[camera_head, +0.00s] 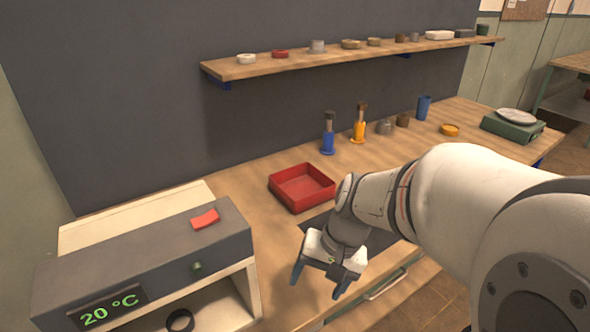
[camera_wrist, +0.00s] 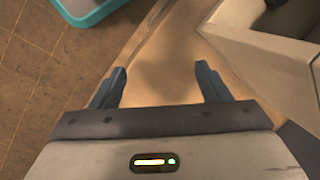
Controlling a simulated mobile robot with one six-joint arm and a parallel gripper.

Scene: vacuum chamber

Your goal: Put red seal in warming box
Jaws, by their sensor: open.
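A small red ring (camera_head: 280,54), which looks like the red seal, lies on the wall shelf near its left end. The warming box (camera_head: 130,262) stands at the lower left with a green "20 °C" display. Its front is open, and a dark ring (camera_head: 180,320) lies inside. My gripper (camera_head: 320,287) is open and empty, pointing down near the bench's front edge, right of the box and far below the shelf. In the wrist view, the open fingers (camera_wrist: 158,88) have nothing between them, and a pale box corner (camera_wrist: 255,50) shows at the upper right.
The shelf (camera_head: 240,71) holds several other rings and small parts beside the red one. A red tray (camera_head: 302,187) sits on the bench behind my gripper. Blue (camera_head: 328,138) and orange (camera_head: 359,130) tools stand behind it. A flat red piece (camera_head: 205,219) lies on the box top.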

